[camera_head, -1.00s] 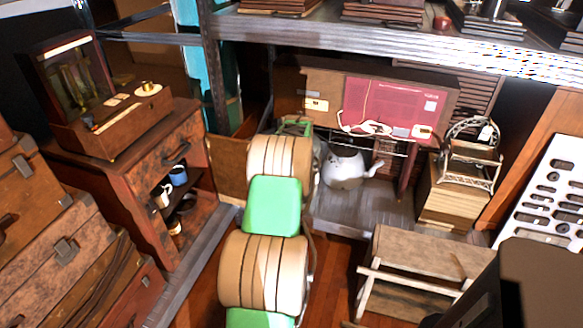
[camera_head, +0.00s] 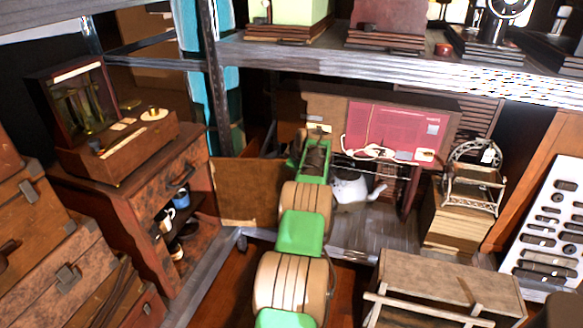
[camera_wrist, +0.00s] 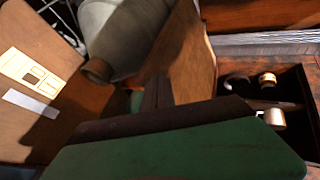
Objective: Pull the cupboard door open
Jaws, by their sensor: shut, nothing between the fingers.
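My gripper (camera_head: 317,158) is just right of the door in the head view. In the wrist view my dark fingers (camera_wrist: 156,95) are shut and empty beside the door's face; I cannot tell whether they touch it.
A white teapot (camera_head: 350,187) and a red-fronted case (camera_head: 395,128) are behind my gripper, under a metal shelf (camera_head: 400,57). Stacked suitcases (camera_head: 60,245) fill the left. A wooden box (camera_head: 450,285) stands at the front right. Some floor is clear before the cupboard.

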